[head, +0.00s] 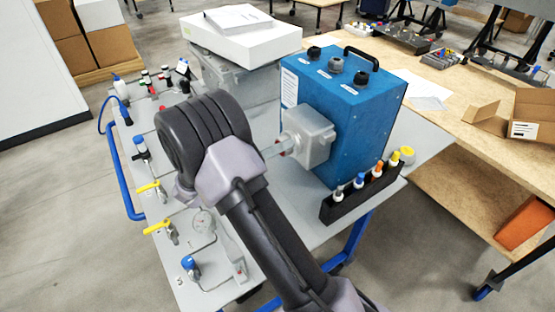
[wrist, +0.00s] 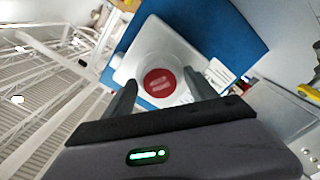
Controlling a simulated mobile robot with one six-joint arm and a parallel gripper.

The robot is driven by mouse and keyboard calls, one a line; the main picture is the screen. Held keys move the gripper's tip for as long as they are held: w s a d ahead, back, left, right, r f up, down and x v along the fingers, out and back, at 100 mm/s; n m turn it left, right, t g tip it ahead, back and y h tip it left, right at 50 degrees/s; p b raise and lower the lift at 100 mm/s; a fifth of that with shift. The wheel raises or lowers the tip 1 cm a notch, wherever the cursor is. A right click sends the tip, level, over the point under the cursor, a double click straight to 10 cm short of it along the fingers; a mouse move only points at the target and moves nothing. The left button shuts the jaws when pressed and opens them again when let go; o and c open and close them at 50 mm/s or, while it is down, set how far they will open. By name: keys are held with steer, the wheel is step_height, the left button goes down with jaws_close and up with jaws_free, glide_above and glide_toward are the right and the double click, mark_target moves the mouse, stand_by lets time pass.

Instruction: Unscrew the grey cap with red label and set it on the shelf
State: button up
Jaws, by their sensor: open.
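The grey cap's round red label (wrist: 160,82) faces the wrist camera. The cap (wrist: 160,62) is on a pale grey block (wrist: 190,55) fixed to the side of the blue box (wrist: 228,30). In the head view, that block (head: 311,137) juts from the left face of the blue box (head: 345,120). My gripper (wrist: 160,80) is open, its fingers on the left and right of the label in the picture. Whether they touch the cap is unclear. I cannot tell which surface is the shelf.
The blue box has several dark knobs and a handle on top. A black rack (head: 345,205) of colour-capped bottles stands beside it. Valves and tubing fill the grey bench's left side. A white case (head: 240,38) lies behind. A wooden bench (head: 455,95) is on the right.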

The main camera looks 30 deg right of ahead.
steer(key=m+b, duration=0.5)
steer(key=m, duration=1.1)
steer(key=shift+b, duration=0.35)
jaws_close()
steer(key=n+p, duration=1.5)
steer(key=n, duration=0.8)
steer(key=shift+r+n+p, duration=0.1)
steer(key=shift+n+p, duration=0.2)
steer(key=shift+n, duration=0.1)
steer(key=c, duration=0.5)
jaws_free()
steer(key=shift+c, duration=0.2)
steer(key=c, duration=0.8)
steer(key=shift+a, duration=0.1)
